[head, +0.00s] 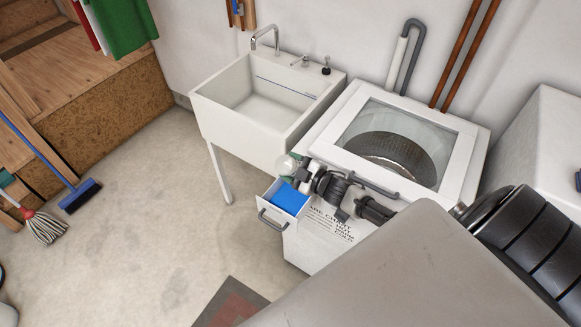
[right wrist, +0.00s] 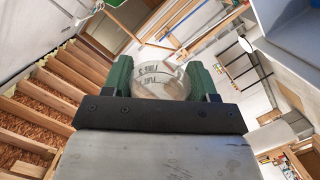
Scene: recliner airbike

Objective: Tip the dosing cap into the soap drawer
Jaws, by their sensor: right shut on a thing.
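The soap drawer (head: 284,198) is pulled out from the front of the white washing machine (head: 333,231), and its inside shows a bright blue surface. My right gripper (head: 289,167) is above the drawer's back edge, close to the machine's top front corner. It is shut on the clear dosing cap (right wrist: 162,82), which sits between the green finger pads in the right wrist view and has dark markings. In the head view the cap (head: 286,164) is small and pale, apart from the drawer. Its exact tilt and contents cannot be told. My left gripper is not in view.
A white sink (head: 230,128) with a tap stands left of the machine, close to the gripper. The machine's glass lid (head: 391,143) is closed. A mop (head: 42,226) and a blue broom (head: 79,194) are far left. The floor in front of the sink is clear.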

